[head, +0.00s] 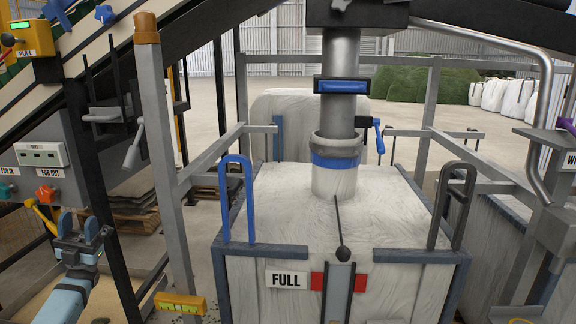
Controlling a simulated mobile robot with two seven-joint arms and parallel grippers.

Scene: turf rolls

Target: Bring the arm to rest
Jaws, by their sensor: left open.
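My left gripper (80,225) shows at the lower left of the head view, at the end of my light blue arm. Its two blue-grey fingers point up and stand apart, with nothing seen between them. It is just right of a yellow lever (42,213) on the grey control box; I cannot tell whether they touch. My right gripper is not in view.
A large white bulk bag (390,290) marked FULL hangs under a grey spout (341,60) in the middle. A grey post (165,170) stands between my gripper and the bag. The control box (70,150) has red and teal knobs. Open floor lies behind.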

